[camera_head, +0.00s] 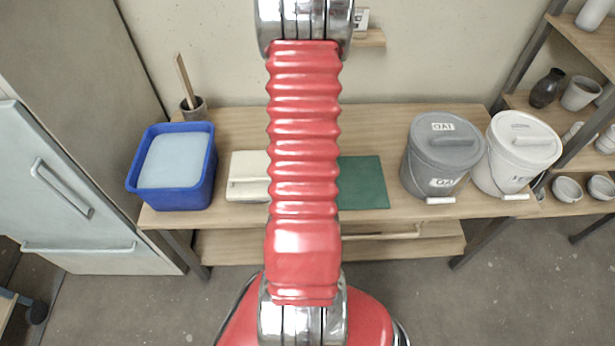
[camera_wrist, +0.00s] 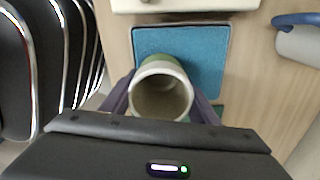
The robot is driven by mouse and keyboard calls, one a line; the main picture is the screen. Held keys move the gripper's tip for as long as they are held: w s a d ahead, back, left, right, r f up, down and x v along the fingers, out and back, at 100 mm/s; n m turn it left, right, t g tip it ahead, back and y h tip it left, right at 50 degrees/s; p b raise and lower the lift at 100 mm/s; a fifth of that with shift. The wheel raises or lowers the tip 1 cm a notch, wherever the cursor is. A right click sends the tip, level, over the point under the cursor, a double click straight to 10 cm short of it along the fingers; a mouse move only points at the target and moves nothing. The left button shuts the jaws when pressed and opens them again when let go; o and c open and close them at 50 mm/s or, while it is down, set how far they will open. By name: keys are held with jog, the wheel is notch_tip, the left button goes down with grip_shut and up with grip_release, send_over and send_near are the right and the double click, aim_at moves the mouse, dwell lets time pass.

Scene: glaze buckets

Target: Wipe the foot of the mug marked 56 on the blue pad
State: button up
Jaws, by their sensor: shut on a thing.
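A mug (camera_wrist: 160,92) with a pale rim and a greenish outer wall is in the wrist view, its round opening towards the camera. My gripper (camera_wrist: 161,100) has a dark finger on each side of the mug and is shut on it. The blue pad (camera_wrist: 205,58) lies on the table beyond the mug, partly covered by it in the picture. I cannot tell whether the mug's foot touches the pad. No number shows on the mug. In the head view my red arm hides the gripper, the mug and the pad.
A blue tub (camera_head: 170,195), a cream block (camera_head: 245,185), a green mat (camera_head: 363,183), a grey lidded bucket (camera_head: 437,160) and a white one (camera_head: 515,155) are on the table. A pot with a stick (camera_head: 194,108) stands at the back left. A pale blue-handled object (camera_wrist: 300,46) is off to the pad's right.

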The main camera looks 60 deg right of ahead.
jog(key=shift+r, duration=0.15)
notch_tip(320, 180, up, 7)
dwell(0.9)
dwell(0.4)
